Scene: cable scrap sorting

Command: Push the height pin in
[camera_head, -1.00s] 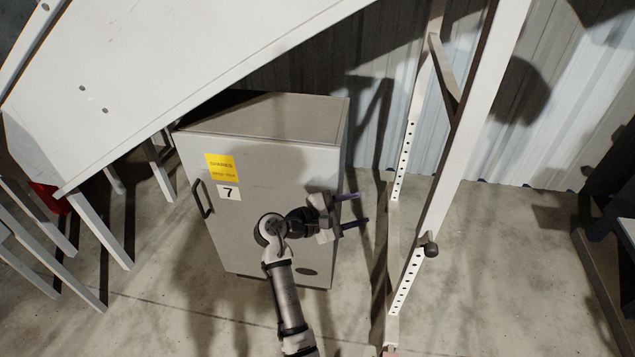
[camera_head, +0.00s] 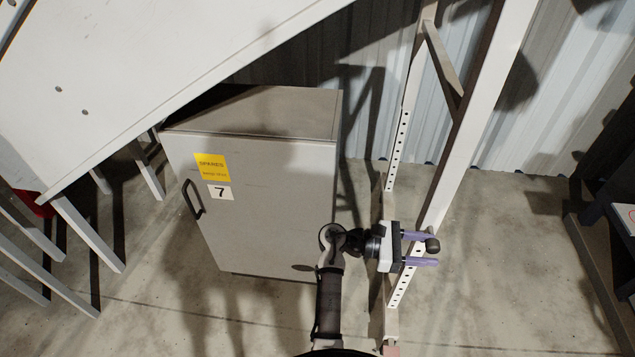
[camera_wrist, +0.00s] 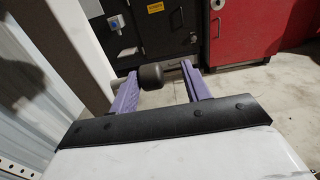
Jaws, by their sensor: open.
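The height pin (camera_head: 432,245) is a dark round knob on the white post with a row of holes (camera_head: 403,284). It also shows in the wrist view (camera_wrist: 151,77), its knob between the tips of my two purple fingers, with its shank running left toward the white post. My gripper (camera_head: 424,250) is open, with one finger on each side of the knob. In the wrist view the gripper (camera_wrist: 158,88) shows a gap between the knob and the right finger; the left finger is close to the knob, and I cannot tell if they touch.
A grey cabinet (camera_head: 262,205) marked 7 stands left of the post. A large white tilted panel (camera_head: 150,75) hangs over the upper left. A dark bench (camera_head: 612,225) stands at the right edge. Bare floor lies right of the post. The wrist view shows a red cabinet (camera_wrist: 243,30).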

